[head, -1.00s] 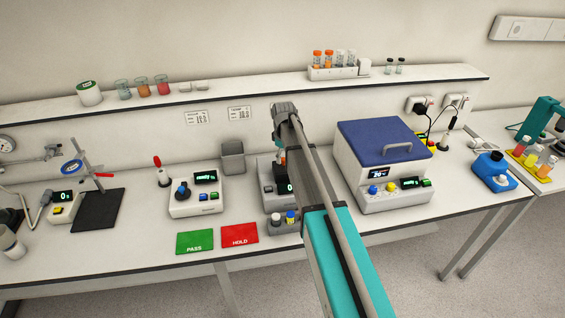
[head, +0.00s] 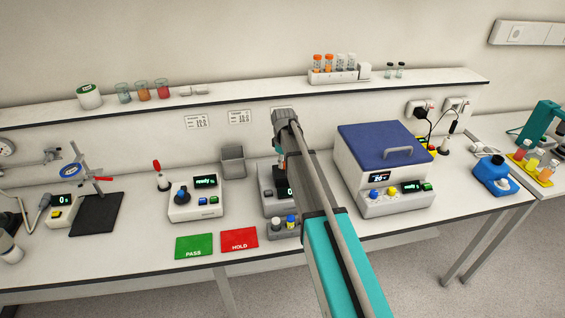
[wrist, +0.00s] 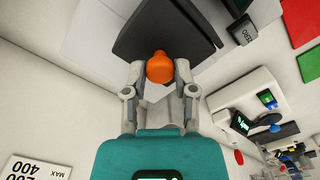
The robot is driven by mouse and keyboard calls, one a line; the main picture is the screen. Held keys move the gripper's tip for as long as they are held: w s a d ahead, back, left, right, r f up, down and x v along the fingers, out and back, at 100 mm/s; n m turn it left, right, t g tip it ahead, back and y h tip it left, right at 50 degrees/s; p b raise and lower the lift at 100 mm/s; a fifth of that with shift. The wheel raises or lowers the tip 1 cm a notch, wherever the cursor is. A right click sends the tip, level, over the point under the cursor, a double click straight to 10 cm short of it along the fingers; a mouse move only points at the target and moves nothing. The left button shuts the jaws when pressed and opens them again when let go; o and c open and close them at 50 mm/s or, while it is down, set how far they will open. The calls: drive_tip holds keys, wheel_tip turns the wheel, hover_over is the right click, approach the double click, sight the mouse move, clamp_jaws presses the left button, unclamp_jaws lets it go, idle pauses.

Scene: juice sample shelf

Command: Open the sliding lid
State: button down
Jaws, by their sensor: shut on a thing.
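In the wrist view my gripper (wrist: 160,80) is shut on a rounded orange knob (wrist: 160,68). The knob stands against a dark grey panel (wrist: 165,28), which looks like the lid on the small bench instrument with a ZERO button (wrist: 246,32). I cannot tell for sure that the knob is fixed to the panel, or how far the panel is slid. In the head view the instrument (head: 272,203) is on the bench, partly hidden behind my arm, and my fingertips are hidden there too.
A grey bin (head: 232,160) and a white instrument with a dark knob (head: 193,205) stand to the left. A blue-lidded box (head: 385,150) stands close on the right. Green (head: 194,240) and red (head: 240,233) mats lie in front. A wall shelf (head: 225,95) runs behind.

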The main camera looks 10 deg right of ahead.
drive_tip(key=shift+w, duration=4.15)
drive_tip(key=shift+c, duration=2.1)
unclamp_jaws()
drive_tip(key=shift+r, duration=0.2)
